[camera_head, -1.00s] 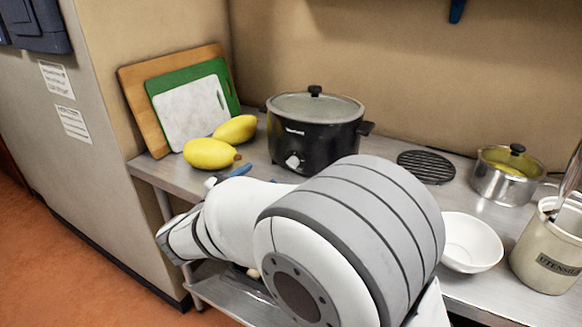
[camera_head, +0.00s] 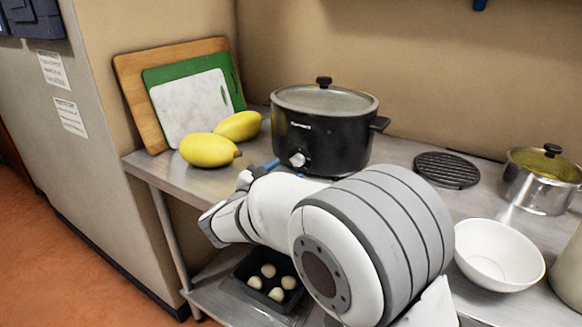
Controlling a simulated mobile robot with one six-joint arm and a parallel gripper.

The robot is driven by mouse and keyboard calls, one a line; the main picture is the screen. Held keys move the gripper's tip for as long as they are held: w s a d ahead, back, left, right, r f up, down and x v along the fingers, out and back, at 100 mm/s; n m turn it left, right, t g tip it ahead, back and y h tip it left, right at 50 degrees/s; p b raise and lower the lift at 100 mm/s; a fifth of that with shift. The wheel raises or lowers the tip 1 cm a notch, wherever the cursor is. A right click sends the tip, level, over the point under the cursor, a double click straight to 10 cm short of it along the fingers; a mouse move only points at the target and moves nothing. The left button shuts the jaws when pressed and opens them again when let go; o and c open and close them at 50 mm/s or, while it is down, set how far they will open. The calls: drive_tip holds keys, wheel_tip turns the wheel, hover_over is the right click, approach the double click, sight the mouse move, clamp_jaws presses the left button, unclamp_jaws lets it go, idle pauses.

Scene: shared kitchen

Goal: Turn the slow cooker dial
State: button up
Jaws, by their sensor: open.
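A black slow cooker (camera_head: 335,140) with a glass lid and a black lid knob stands upright on the steel counter against the wall. Its silver dial (camera_head: 298,160) is low on the front face. My gripper (camera_head: 285,169) is mostly hidden behind my arm. Its blue fingertips show just in front of the cooker, below and left of the dial, and the jaws are open. I cannot tell whether a fingertip touches the dial.
Two yellow mangoes (camera_head: 209,150) lie left of the cooker, before leaning cutting boards (camera_head: 190,110). A black trivet (camera_head: 447,170), a lidded pot (camera_head: 540,182) and a white bowl (camera_head: 499,256) are on the right. A black tray (camera_head: 262,292) with pale round items sits below the counter.

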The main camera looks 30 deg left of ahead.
sight(295, 164)
drive_tip(key=shift+w+d, duration=0.2)
drive_tip(key=shift+w, duration=1.9)
drive_tip(key=c, duration=1)
drive_tip(key=shift+o, duration=0.2)
drive_tip(key=shift+r+n+p, duration=0.1)
drive_tip(key=shift+n+p, duration=0.2)
drive_tip(key=shift+p, duration=0.1)
drive_tip(key=n+p, duration=0.3)
drive_tip(key=p, duration=0.1)
drive_tip(key=shift+r, duration=0.1)
drive_tip(key=n+p, duration=0.3)
drive_tip(key=n, duration=0.1)
drive_tip(key=shift+p, duration=0.35)
drive_tip(key=shift+f, duration=0.25)
